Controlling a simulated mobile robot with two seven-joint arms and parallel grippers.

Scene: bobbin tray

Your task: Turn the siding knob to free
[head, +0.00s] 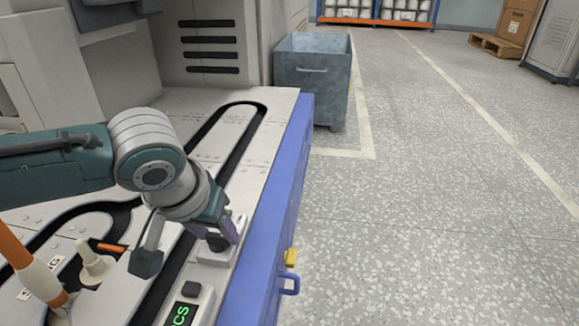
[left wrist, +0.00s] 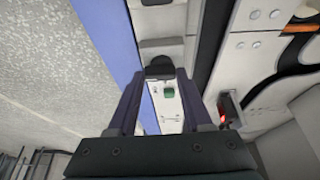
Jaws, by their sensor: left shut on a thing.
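The siding knob (head: 217,243) is a small black knob on a light plate (head: 218,258) near the blue front edge of the machine. My left gripper (head: 223,231) points down at it, with purple fingers. In the left wrist view the dark knob (left wrist: 160,67) sits between the tips of my left gripper (left wrist: 159,75), which is shut on it. A small green patch (left wrist: 168,92) shows on the plate beside the knob. The fingers hide part of the knob, and I cannot read its setting. My right gripper is not in view.
A display with green letters (head: 182,312) stands in front of the plate. A grey metal bin (head: 313,80) stands behind.

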